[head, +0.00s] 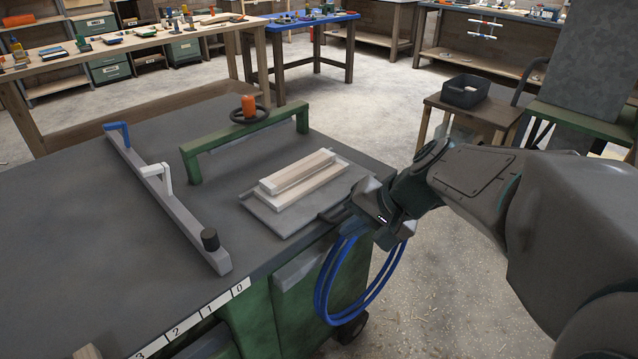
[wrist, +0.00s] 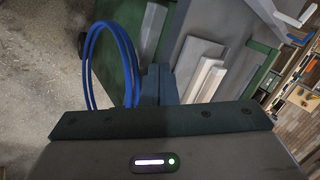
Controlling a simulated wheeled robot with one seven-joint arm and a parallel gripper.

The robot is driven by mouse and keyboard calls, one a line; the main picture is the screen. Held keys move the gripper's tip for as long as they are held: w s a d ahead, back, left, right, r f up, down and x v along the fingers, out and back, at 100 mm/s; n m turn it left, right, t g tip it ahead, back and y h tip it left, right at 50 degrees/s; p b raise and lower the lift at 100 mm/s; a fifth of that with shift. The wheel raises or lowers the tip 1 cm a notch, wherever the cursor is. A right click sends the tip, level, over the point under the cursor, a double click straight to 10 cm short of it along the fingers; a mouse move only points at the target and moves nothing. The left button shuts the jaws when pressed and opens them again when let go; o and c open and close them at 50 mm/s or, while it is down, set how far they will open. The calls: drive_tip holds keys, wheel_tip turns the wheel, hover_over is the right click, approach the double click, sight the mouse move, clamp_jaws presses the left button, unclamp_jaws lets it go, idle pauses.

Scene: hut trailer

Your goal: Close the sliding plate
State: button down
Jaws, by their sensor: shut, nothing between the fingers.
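The sliding plate (head: 268,222) is a flat grey plate on the dark top of a green machine. Two pale wood pieces (head: 303,172) lie stacked on it, and they also show in the wrist view (wrist: 207,77). My gripper (head: 340,208) is at the plate's right end, by the table edge. Its fingers are shut and empty; in the wrist view my gripper (wrist: 158,84) points toward the plate side. I cannot tell whether the fingertips touch the plate.
A grey fence (head: 175,205) with blue and white handles lies left on the tabletop (head: 75,220). A green bridge (head: 250,137) with a black handwheel (head: 249,114) stands behind the plate. A looped blue hose (head: 323,295) hangs below my gripper.

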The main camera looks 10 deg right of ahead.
drive_tip(key=w+d+f+m+t+y+b, duration=0.1)
drive_tip(key=w+d+f+m+t+b, duration=0.1)
drive_tip(key=w+f+b, duration=0.25)
drive_tip(key=m+t+b, duration=0.3)
drive_tip(key=b, duration=0.1)
approach(331, 206)
drive_tip(key=shift+y, duration=0.3)
drive_tip(key=b+x, duration=0.2)
drive_tip(key=x, duration=0.4)
drive_tip(key=shift+w+f, duration=0.15)
drive_tip(key=shift+f, duration=0.05)
drive_tip(key=shift+d, duration=0.1)
